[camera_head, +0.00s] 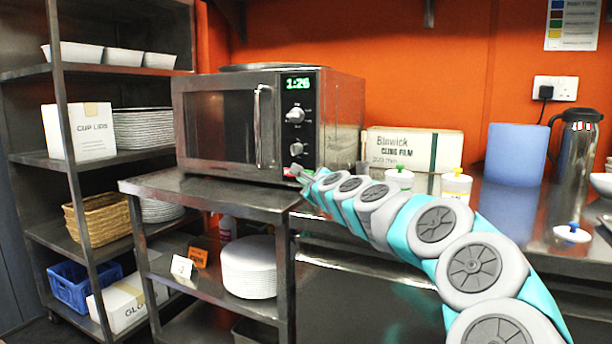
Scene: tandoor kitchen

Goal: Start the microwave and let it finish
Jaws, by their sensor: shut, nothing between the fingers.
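The microwave (218,125) is a steel unit with a dark door window, standing on a steel counter. Its door is shut, with a vertical handle (258,126). The control panel has a green display (298,84) that reads about 1:26, with two knobs (296,115) below it. A small red part and a green part show low on the panel, partly hidden by my gripper. My gripper (293,170) is shut and empty, at the lower part of the control panel. Whether it touches the panel, I cannot tell.
A cling film box (415,148) and two white tubs stand right of the microwave. A blue board (516,154) and a steel flask (575,145) are further right. Plates (249,266) sit on the shelf below. A loaded rack (100,70) stands at left.

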